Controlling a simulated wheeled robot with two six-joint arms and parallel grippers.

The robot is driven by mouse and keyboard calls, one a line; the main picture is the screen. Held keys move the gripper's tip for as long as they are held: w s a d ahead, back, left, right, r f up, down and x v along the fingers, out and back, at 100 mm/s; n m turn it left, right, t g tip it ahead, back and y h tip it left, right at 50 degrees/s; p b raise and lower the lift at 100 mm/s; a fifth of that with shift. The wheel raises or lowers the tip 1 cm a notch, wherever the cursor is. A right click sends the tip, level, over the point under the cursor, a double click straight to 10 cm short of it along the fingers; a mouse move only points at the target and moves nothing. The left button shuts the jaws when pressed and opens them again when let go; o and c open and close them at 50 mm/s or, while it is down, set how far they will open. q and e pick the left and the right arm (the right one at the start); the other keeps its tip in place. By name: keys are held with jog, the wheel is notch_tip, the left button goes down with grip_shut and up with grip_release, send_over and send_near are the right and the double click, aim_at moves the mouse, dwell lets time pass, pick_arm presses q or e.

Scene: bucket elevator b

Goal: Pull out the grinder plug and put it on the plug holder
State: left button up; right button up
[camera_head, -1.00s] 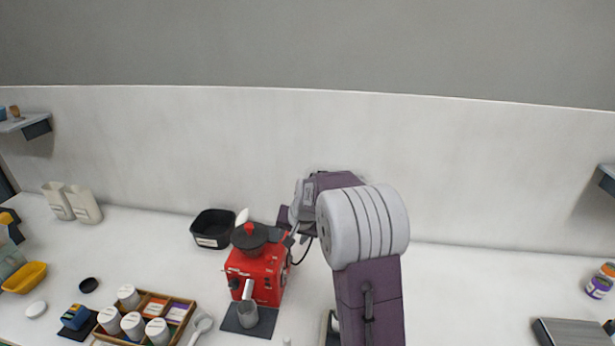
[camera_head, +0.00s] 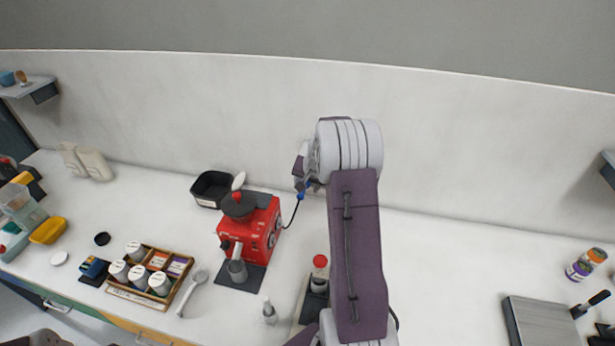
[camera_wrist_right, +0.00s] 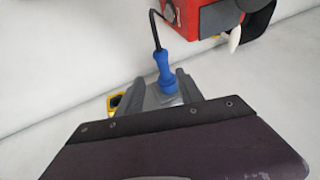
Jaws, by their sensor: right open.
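The red grinder (camera_head: 262,232) stands on the counter, left of my right arm. Its black cable (camera_head: 291,214) rises from its right side to the blue grinder plug (camera_head: 304,188). My right gripper (camera_head: 303,176) is at the plug, near the back wall; the arm partly hides its fingers. In the right wrist view the plug (camera_wrist_right: 166,76) sits between the open fingers of the gripper (camera_wrist_right: 166,88), its cable end toward the grinder (camera_wrist_right: 203,17). Whether the fingers touch it I cannot tell. I cannot clearly identify the plug holder. My left gripper is out of view.
A yellow-and-black thing (camera_wrist_right: 114,101) shows partly behind a finger. A black bin (camera_head: 211,189) stands behind the grinder, a tray of cups (camera_head: 183,289) left of it. A red-capped container (camera_head: 320,263) stands beside my arm. The counter farther right is mostly clear.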

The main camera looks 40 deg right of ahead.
aim_at(302, 193)
jog(key=x, duration=0.3)
jog(key=a+p+x, duration=0.1)
jog(key=x, duration=0.1)
jog(key=shift+w, duration=0.3)
jog(key=shift+s+d, duration=0.15)
jog(key=c, duration=0.9)
grip_shut()
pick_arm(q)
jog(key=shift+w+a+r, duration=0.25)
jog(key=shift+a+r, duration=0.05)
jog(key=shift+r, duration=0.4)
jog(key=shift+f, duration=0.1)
pick_arm(e)
jog(key=shift+f, duration=0.1)
jog(key=shift+s+a, duration=0.1)
jog(key=shift+a, duration=0.15)
jog(key=shift+s+a, duration=0.25)
pick_arm(q)
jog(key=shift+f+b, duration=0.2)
jog(key=shift+b, duration=0.1)
